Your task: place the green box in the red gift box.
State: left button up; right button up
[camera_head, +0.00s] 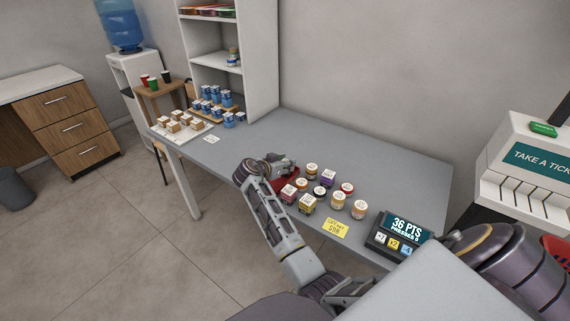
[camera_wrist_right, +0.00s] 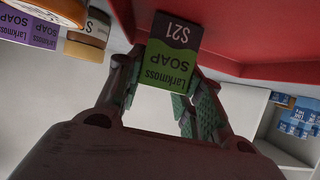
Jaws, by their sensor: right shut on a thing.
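The red gift box (camera_head: 291,181) is on the grey counter, partly hidden behind my right arm. It also shows in the right wrist view as large red walls (camera_wrist_right: 240,30), very close to the fingers. The green box (camera_wrist_right: 175,52), labelled Larkmoss SOAP $21 with its print upside down, is between the fingers of my right gripper (camera_wrist_right: 160,85), which is shut on it. In the head view my right gripper (camera_head: 275,165) is at the red gift box; the green box is hard to make out there. I cannot tell whether the green box touches the gift box. My left gripper is not in view.
Several jars and small soap boxes (camera_head: 306,203) stand close to the right of the gift box. A yellow sign (camera_head: 335,228) and a points display (camera_head: 397,238) are near the front edge. Blue goods (camera_head: 212,103) and a white tray (camera_head: 163,134) stand far left. The counter's back strip is clear.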

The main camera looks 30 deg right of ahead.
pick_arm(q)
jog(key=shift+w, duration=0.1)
pick_arm(e)
jog(key=shift+f, duration=0.1)
jog(key=o, duration=1)
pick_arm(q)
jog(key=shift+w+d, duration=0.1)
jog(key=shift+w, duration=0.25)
pick_arm(e)
jog(key=shift+o, duration=0.2)
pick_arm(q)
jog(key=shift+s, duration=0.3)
